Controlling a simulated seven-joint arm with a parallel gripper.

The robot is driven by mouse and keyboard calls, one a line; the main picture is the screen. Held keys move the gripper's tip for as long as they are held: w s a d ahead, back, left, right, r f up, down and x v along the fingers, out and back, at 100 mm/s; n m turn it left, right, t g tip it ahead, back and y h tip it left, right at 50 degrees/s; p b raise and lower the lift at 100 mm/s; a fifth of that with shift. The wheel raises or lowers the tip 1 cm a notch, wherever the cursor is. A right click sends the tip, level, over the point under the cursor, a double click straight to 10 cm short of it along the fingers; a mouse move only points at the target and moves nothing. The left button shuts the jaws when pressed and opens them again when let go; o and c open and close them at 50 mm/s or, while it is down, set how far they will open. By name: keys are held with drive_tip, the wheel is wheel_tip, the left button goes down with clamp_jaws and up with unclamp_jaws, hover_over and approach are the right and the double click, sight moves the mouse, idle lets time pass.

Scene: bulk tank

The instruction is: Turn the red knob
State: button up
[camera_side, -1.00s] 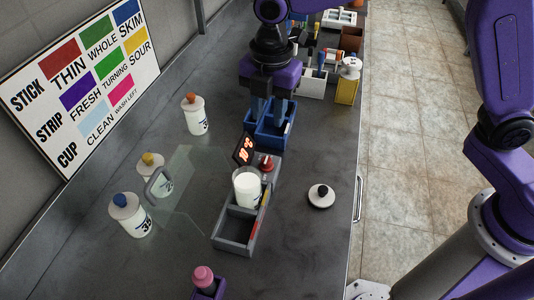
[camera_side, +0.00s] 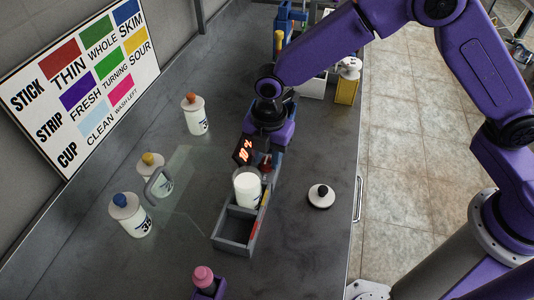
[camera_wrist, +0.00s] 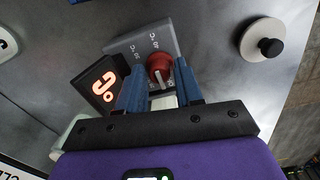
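The red knob (camera_side: 266,167) sits on the grey control unit, just behind the beaker of white liquid (camera_side: 247,189). In the wrist view the knob (camera_wrist: 160,68) shows between the two blue fingers of my gripper (camera_wrist: 161,80), with a pale pointer mark on it. One finger is on each side, and the fingers are apart. I cannot tell whether they touch the knob. In the side view my purple wrist is over the back of the unit and hides most of the fingers.
A lit display (camera_side: 245,151) stands beside the knob, close to my gripper. The grey tray (camera_side: 233,247) extends in front of the beaker. A round lid with a black knob (camera_side: 321,196) lies to the right. Capped bottles (camera_side: 131,216) and a clear panel (camera_side: 178,190) stand left.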

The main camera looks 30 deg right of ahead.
clamp_jaws()
drive_tip(key=m, duration=0.5)
drive_tip(key=shift+m, duration=0.3)
drive_tip(key=m, duration=0.5)
drive_tip(key=shift+m, duration=0.3)
drive_tip(key=m, duration=0.6)
drive_tip(key=shift+h, duration=0.3)
drive_tip(key=m, duration=0.6)
drive_tip(key=shift+a+m, duration=0.1)
drive_tip(key=shift+m, duration=0.2)
